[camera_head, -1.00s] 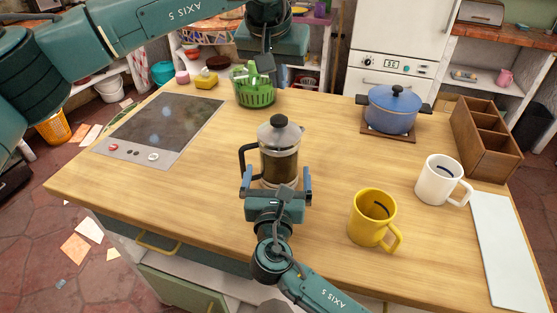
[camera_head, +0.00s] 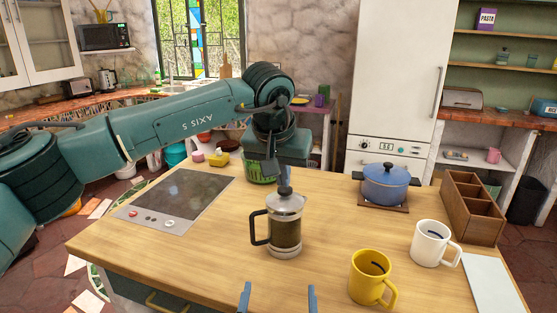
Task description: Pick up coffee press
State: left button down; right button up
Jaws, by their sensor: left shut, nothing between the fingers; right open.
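The coffee press (camera_head: 287,228) stands upright on the wooden counter, with a glass body, silver lid and black handle on its left. It holds dark coffee. My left gripper (camera_head: 285,186) is shut and empty, pointing down just over the press lid; its fingertips overlap the lid's knob, and I cannot tell whether they touch. My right gripper (camera_head: 279,298) is open and empty at the bottom of the view, nearer the front edge. Only its two blue fingers show, spread apart and clear of the press.
A yellow mug (camera_head: 371,278) and white mug (camera_head: 431,243) stand right of the press. A blue pot (camera_head: 386,184), wooden box (camera_head: 473,205) and white board (camera_head: 493,285) lie farther right. A cooktop (camera_head: 178,196) is at left. A green basket (camera_head: 261,172) is partly behind my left gripper.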

aim_at(284, 239)
jog(key=k+j, duration=0.1)
jog(key=k, duration=1.05)
